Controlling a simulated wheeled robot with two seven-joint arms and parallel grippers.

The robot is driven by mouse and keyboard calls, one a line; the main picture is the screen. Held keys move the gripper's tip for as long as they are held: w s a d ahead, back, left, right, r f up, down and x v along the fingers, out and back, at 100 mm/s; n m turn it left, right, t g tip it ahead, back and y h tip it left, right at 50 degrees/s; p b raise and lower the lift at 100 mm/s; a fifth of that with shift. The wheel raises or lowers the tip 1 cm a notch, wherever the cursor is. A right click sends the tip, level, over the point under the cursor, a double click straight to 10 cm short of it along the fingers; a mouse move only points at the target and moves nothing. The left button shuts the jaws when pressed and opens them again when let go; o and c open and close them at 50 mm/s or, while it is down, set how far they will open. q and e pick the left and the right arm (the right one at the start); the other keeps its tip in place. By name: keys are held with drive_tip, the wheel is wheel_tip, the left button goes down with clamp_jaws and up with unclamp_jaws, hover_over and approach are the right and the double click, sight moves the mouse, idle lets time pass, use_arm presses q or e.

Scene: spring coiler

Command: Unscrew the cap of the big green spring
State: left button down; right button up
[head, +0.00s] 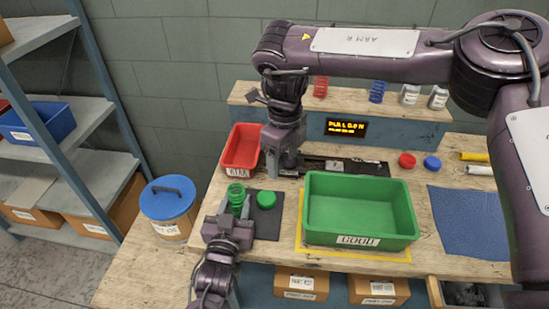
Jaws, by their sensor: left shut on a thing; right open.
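The big green spring (236,191) stands upright at the left of the bench, its upper coils showing. My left gripper (237,210) is shut on it low down and hides its lower part. A round green cap (266,199) lies on a dark mat (268,223), just right of the spring and apart from it. I see no cap on the spring's top. My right gripper (279,165) points down behind the mat, between the red bin and the green bin. It is open, and nothing shows in it.
A red bin (240,149) stands behind the spring. A green bin marked GOOD (359,239) stands right of the mat. Red (407,160) and blue (432,163) caps lie at the back right. A blue mat (470,222) is at the right. Small springs and jars stand on the back shelf.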

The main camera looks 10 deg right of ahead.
drive_tip(key=shift+d, duration=0.35)
wheel_tip(320, 180, up, 12)
idle(1.0)
